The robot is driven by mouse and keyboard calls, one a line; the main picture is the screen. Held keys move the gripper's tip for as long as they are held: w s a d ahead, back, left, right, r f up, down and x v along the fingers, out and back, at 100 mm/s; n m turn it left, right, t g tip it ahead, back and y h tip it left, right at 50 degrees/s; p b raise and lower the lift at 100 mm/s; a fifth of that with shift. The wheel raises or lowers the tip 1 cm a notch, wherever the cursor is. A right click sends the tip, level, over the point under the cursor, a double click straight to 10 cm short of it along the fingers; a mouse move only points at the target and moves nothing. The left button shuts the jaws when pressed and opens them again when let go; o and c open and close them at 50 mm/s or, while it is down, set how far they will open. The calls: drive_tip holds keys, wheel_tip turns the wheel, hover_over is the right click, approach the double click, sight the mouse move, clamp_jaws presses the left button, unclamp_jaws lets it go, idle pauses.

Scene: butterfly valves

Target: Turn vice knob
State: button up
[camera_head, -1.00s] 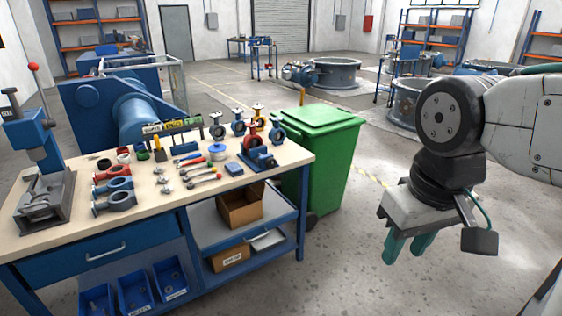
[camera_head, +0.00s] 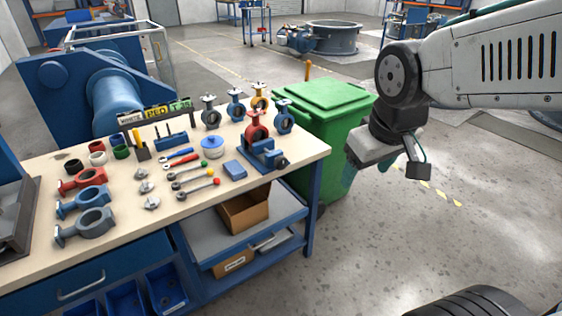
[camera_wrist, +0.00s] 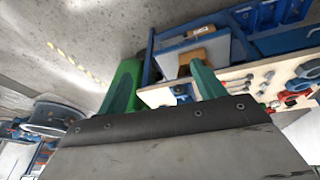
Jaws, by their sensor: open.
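A blue vice (camera_head: 263,154) stands at the right end of the workbench, with a red ring-shaped valve body (camera_head: 256,131) upright at it. The vice is hard to make out there.
A cardboard box (camera_head: 243,211) sits on the lower shelf. Open floor lies to the right.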

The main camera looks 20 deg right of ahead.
sight(283, 165)
drive_tip(key=w+d+f+n+t, duration=0.1)
drive_tip(key=w+f+n+t, duration=0.3)
drive_tip(key=w, duration=0.9)
drive_tip(key=w+f+n+t, duration=0.3)
drive_tip(key=w+f, duration=0.4)
drive_tip(key=w, duration=0.6)
drive_tip(key=w+a+f+n+t+y, duration=0.2)
drive_tip(key=w+f+n+t+y, duration=0.1)
drive_tip(key=f, duration=0.4)
drive_tip(key=w+a+f+n+t+y, duration=0.2)
drive_tip(key=f+n+t+y, duration=0.1)
drive_tip(key=f, duration=0.5)
drive_tip(key=shift+t, duration=0.3)
drive_tip(key=shift+r+x, duration=0.1)
drive_tip(key=shift+x, duration=1.8)
drive_tip(key=shift+r+x, duration=0.15)
drive_tip(key=shift+x, duration=1.7)
drive_tip(key=shift+d, duration=0.15)
drive_tip(key=c, duration=1)
